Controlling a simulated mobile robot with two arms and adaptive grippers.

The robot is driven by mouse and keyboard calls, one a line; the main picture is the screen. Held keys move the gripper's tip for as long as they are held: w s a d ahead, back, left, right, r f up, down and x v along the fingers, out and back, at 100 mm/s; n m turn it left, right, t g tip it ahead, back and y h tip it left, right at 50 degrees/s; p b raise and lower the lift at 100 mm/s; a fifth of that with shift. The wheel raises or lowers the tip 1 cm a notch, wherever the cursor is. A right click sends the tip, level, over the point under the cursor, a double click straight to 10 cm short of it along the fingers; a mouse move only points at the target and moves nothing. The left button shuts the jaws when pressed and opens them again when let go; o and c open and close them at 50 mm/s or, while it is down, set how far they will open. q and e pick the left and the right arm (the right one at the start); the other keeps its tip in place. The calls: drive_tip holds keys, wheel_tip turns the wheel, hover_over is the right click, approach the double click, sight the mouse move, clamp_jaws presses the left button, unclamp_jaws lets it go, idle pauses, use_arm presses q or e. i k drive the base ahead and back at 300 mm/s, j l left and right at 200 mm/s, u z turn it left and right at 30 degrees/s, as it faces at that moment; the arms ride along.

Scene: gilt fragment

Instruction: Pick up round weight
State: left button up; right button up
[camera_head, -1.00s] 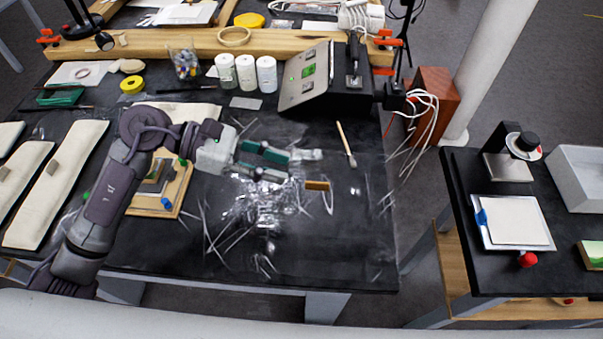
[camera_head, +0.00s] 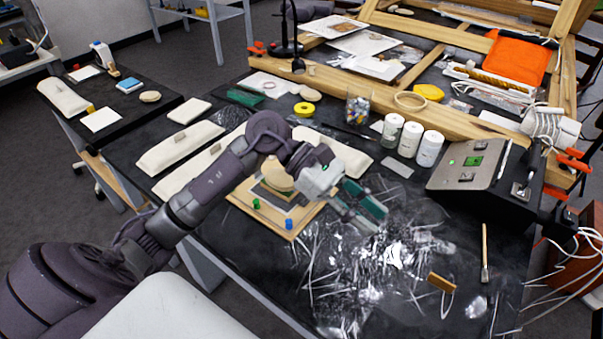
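A round beige weight (camera_head: 277,175) sits on the wooden board (camera_head: 291,226) near the middle of the black table. The board also carries small green and blue pieces, and part of it is hidden by my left arm and gripper. My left gripper (camera_head: 373,217) is to the right of the weight, above crumpled clear film. Its green-padded fingers look parted, with nothing seen between them. Other round beige pieces lie behind, one by the yellow tape (camera_head: 304,109) and one on the side table (camera_head: 150,96). My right gripper is not in view.
White jars (camera_head: 430,149), a glass of coloured bits (camera_head: 358,108) and a slanted metal control box (camera_head: 473,165) stand at the back and right. Long beige cushions (camera_head: 180,146) lie left. Crumpled film (camera_head: 400,255) and a brush (camera_head: 485,255) are at the front right.

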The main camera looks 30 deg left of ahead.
sight(277, 178)
drive_tip(key=u, duration=1.2)
